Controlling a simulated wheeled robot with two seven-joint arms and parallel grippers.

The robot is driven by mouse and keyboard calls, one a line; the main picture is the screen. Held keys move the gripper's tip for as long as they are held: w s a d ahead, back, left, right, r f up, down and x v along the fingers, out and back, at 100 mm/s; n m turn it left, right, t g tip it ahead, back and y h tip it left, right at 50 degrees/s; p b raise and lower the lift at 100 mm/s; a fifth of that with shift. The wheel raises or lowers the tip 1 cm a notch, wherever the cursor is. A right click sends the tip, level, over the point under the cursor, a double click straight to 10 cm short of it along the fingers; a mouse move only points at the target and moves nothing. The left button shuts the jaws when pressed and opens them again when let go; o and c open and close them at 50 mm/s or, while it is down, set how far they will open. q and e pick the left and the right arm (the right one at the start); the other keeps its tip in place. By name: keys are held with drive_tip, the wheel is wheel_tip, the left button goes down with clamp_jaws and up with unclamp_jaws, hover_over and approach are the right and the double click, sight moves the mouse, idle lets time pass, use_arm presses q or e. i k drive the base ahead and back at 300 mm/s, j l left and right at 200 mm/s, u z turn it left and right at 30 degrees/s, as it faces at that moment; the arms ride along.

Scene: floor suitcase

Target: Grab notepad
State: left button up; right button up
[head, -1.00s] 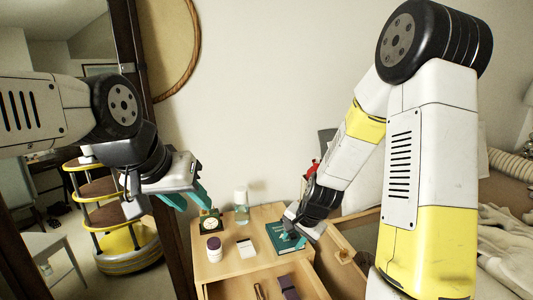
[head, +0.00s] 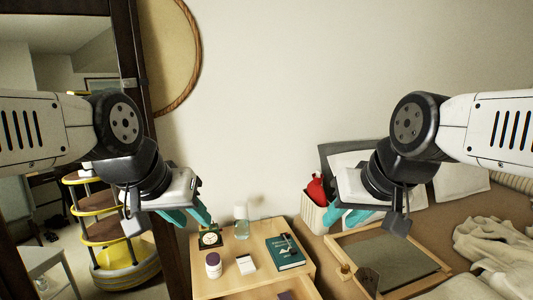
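A teal notepad or book (head: 283,255) with a dark pen-like item on it lies on the right part of the light wooden nightstand top (head: 225,281). A small white pad-like block (head: 246,264) lies left of it; I cannot tell which of the two is the notepad. My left gripper (head: 188,216) is open and empty, in the air left of the nightstand. My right gripper (head: 346,218) is open and empty, in the air up and to the right of the teal book, apart from it.
A white-lidded jar (head: 213,265), a small clock (head: 209,239) and a clear bottle (head: 241,224) stand on the nightstand. Its front drawer is partly in view with a dark item (head: 285,295). A wooden-framed tray (head: 388,258) lies on the bed at right.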

sight(245, 262)
drive_tip(key=k+j+z, duration=0.2)
drive_tip(key=k+z, duration=0.2)
drive_tip(key=k, duration=0.15)
drive_tip(key=i+l+u, duration=0.2)
drive_tip(key=i+l, duration=0.2)
drive_tip(key=l, duration=0.25)
drive_tip(key=i+l+u, duration=0.1)
drive_tip(key=l, duration=0.25)
drive_tip(key=u, duration=0.4)
drive_tip(key=i+u, duration=0.15)
drive_tip(key=u, duration=0.6)
drive_tip(key=i+l+u, duration=0.1)
drive_tip(key=u, duration=0.3)
drive_tip(key=i+l, duration=0.2)
drive_tip(key=i, duration=0.1)
